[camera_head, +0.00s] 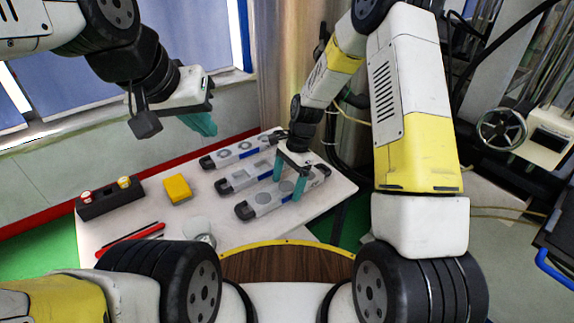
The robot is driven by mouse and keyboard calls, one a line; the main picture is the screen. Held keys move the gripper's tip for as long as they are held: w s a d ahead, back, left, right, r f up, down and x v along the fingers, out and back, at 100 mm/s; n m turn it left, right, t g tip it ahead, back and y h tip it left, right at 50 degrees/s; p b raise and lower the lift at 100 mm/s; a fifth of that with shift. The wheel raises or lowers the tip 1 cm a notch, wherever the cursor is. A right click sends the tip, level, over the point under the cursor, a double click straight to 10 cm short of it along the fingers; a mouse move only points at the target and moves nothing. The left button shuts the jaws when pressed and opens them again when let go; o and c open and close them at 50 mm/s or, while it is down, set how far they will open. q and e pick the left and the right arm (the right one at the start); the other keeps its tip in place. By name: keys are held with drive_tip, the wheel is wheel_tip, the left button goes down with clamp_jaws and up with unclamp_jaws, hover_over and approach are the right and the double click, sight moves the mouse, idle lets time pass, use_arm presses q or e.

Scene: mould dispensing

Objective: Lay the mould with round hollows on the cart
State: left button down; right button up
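Three long grey moulds with blue sides lie on the white table. The back mould (243,151) shows round shapes on top, and the middle one (241,180) looks square-hollowed. The front mould (256,203) also shows round shapes. My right gripper (288,187) is at the front mould, its teal fingers apart, one on either side of it. I cannot tell whether they touch it. My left gripper (203,124) hangs above the table's back left, seen from the side; its finger gap is hidden. A dark thing with a blue handle (554,272) at the right edge may be the cart.
The white table (118,232) also holds a dark block (110,200) with red and yellow tops, a yellow block (177,189), red and black pens (130,240) and a clear round dish (198,229). A machine with a handwheel (502,128) stands at right.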

drive_tip(key=v, duration=1.2)
wheel_tip(320, 180, up, 15)
drive_tip(key=n+t, duration=0.3)
drive_tip(key=n, duration=0.2)
hover_over(295, 182)
drive_tip(key=s+d, duration=0.6)
drive_tip(key=s, duration=0.1)
drive_tip(key=s+d+r+n+t, duration=0.2)
drive_tip(key=s+r+n, duration=0.1)
drive_tip(key=s, duration=0.4)
drive_tip(key=s+d+r+n+t, duration=0.3)
drive_tip(key=s, duration=0.4)
drive_tip(key=shift+s+d+r, duration=0.15)
drive_tip(key=shift+d+r, duration=0.15)
drive_tip(key=shift+d, duration=0.05)
